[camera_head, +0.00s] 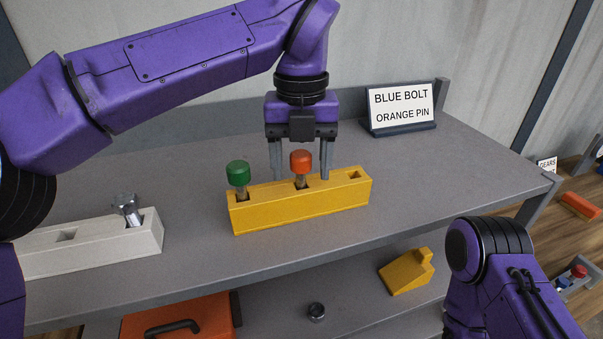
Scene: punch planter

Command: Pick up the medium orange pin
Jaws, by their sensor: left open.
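The orange pin (301,164) stands upright in the middle hole of a yellow block (300,201) on the grey shelf. It has an orange-red cap and a metal shank. My left gripper (301,172) points down over the block, open, with one finger to each side of the orange pin in the picture. Whether the fingers touch the pin or are level with it in depth I cannot tell. A green-capped pin (238,174) stands in the block's left hole, and the right hole is empty. My right arm shows at the lower right, but its gripper is out of view.
A sign (401,107) reading BLUE BOLT, ORANGE PIN stands at the back right. A white block (95,250) with a metal bolt (126,209) is at the left. A lower shelf holds an orange case (180,318) and a yellow piece (406,272).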

